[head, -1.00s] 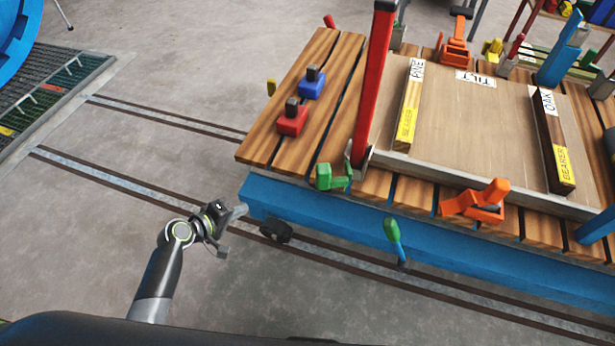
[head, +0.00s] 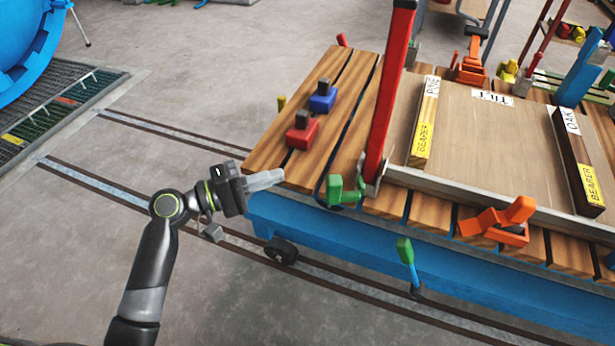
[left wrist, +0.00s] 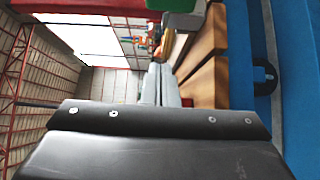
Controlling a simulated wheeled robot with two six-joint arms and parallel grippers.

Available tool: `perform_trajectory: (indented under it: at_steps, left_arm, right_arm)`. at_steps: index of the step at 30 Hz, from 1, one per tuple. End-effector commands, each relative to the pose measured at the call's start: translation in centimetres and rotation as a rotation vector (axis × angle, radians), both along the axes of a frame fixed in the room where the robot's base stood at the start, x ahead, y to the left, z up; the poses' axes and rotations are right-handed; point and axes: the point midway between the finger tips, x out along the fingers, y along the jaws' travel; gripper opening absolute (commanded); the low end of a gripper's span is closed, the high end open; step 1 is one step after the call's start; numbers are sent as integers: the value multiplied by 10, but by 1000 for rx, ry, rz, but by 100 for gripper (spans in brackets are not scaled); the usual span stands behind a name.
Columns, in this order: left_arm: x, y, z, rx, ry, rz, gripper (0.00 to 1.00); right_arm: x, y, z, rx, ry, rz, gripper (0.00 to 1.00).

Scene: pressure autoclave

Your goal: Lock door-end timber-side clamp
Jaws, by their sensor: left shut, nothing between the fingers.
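A green clamp (head: 345,190) sits on the near edge of the timber deck, just left of the red post's foot. An orange clamp (head: 500,222) sits farther right on the same edge, and another orange clamp (head: 472,65) on the far edge. I cannot tell from labels which clamp is the door-end one. My left gripper (head: 278,178) is shut and empty near the deck's near-left corner, left of the green clamp and apart from it. The left wrist view shows its grey fingers (left wrist: 160,85) together, with a green part (left wrist: 183,16) at the top. My right gripper is out of view.
The red post (head: 388,105) rises beside the green clamp. Red (head: 302,132) and blue (head: 322,99) blocks sit on the deck. A green-tipped lever (head: 407,262) sticks out from the blue cart frame (head: 340,235). The floor to the left is clear, with rails.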

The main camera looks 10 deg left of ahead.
Motion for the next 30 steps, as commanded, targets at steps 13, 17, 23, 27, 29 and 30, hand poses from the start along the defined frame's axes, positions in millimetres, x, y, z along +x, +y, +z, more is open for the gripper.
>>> perform_trajectory:
  at_steps: [13,17,23,27,29,30]
  left_arm:
    - [33,-58,1,-5,-1,0,0]
    - [46,-82,1,-4,0,-1,0]
    - [25,-90,0,-1,2,2,0]
    - [13,-92,0,0,1,1,0]
    - [11,-93,0,1,0,1,0]
    - [10,-93,0,1,0,1,0]
  right_arm:
    - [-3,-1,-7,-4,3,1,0]
    - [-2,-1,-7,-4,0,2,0]
    - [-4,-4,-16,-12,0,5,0]
    - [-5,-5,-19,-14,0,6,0]
    - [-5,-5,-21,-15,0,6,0]
    - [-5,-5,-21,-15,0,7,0]
